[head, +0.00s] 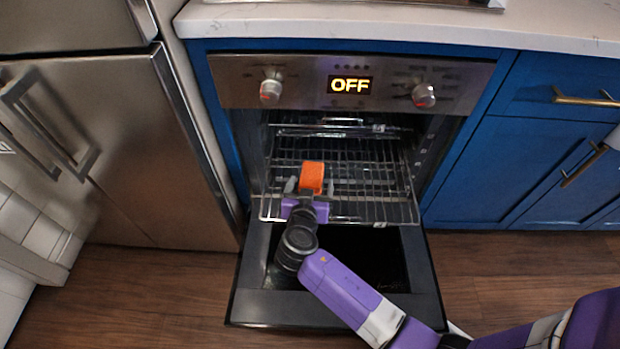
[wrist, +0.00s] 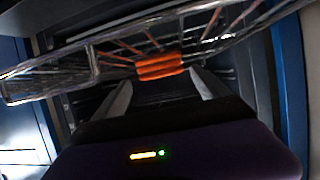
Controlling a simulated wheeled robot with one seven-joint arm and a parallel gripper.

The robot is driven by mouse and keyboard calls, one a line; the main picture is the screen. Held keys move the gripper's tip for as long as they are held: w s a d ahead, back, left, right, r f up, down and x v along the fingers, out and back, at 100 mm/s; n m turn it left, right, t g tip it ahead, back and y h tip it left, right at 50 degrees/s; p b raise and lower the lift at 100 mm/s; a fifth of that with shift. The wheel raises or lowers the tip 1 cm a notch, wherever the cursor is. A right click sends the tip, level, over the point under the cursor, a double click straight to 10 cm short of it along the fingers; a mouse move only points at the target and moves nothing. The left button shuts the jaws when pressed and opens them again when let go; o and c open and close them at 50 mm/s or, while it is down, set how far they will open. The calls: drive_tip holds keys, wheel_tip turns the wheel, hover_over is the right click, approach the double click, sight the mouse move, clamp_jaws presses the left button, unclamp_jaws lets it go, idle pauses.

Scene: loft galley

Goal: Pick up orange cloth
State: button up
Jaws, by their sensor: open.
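The orange cloth (head: 312,177) is a small folded block on the wire rack inside the open oven. In the wrist view the orange cloth (wrist: 159,66) shows as a stacked orange piece just beyond and between my fingers. My gripper (head: 306,186) reaches in over the lowered oven door, with its fingers at the near side of the cloth. In the wrist view my gripper (wrist: 160,88) has its two fingers spread apart and nothing is between the tips. I cannot tell whether a finger touches the cloth.
The oven rack (head: 375,208) is pulled partly out above the lowered oven door (head: 300,308). Oven walls stand close on both sides. A steel fridge (head: 120,150) is at left, blue cabinets (head: 480,180) at right, and a white counter (head: 400,25) above. The wood floor at right is clear.

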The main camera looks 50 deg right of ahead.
sight(312, 175)
drive_tip(key=b+x, duration=0.1)
drive_tip(key=x, duration=0.4)
drive_tip(key=shift+w+d+r, duration=0.1)
drive_tip(key=shift+w+r, duration=0.05)
drive_tip(key=shift+w, duration=0.15)
drive_tip(key=c, duration=1.4)
drive_tip(key=shift+c, duration=0.2)
drive_tip(key=shift+r, duration=0.1)
